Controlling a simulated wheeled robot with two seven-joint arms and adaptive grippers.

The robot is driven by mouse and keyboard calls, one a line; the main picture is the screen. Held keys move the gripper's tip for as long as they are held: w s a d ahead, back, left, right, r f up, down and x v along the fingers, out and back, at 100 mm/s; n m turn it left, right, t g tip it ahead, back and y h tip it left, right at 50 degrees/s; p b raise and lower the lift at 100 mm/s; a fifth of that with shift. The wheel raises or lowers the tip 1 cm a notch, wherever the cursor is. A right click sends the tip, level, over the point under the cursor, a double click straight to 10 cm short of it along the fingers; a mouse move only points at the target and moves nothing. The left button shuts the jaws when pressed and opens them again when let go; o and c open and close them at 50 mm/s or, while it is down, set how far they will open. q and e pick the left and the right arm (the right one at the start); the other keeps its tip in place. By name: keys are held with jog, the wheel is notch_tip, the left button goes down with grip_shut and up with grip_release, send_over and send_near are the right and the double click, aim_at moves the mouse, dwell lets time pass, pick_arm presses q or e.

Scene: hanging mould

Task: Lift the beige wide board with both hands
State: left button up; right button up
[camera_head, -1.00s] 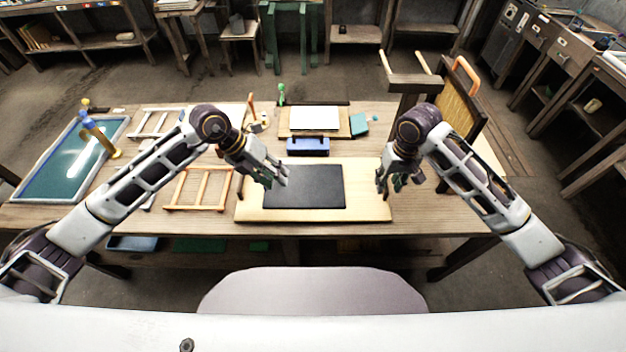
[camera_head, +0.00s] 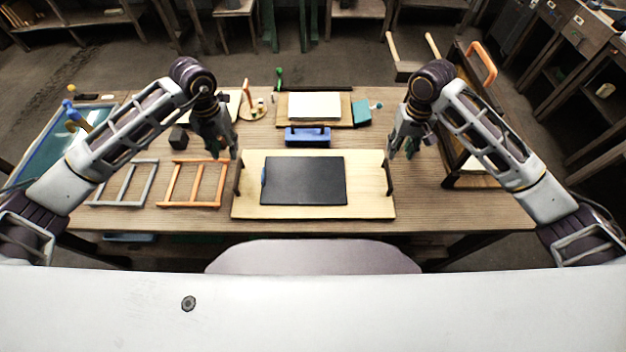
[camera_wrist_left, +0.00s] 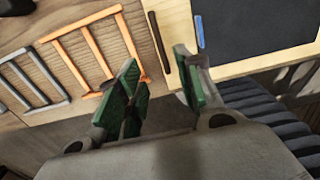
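The beige wide board (camera_head: 315,212) lies flat on the table, with a black sheet (camera_head: 304,181) on it and a dark handle at its left (camera_head: 240,176) and right (camera_head: 389,178) ends. My left gripper (camera_head: 228,150) hovers above and behind the board's left end. In the left wrist view my left gripper (camera_wrist_left: 160,90) is open and empty, with green finger pads apart; the board (camera_wrist_left: 178,28) and its left handle (camera_wrist_left: 158,42) show beyond the fingers. My right gripper (camera_head: 402,150) is near the board's right end, beyond the right handle; its fingers look apart with nothing between them.
A blue block-like tool (camera_head: 307,137) and a board with white sheet (camera_head: 314,106) stand behind the beige board. Orange (camera_head: 195,183) and grey (camera_head: 124,183) frames lie at left. A dark upright frame (camera_head: 470,150) stands at right, close to my right arm.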

aim_at(237, 172)
jog(key=shift+f, duration=0.1)
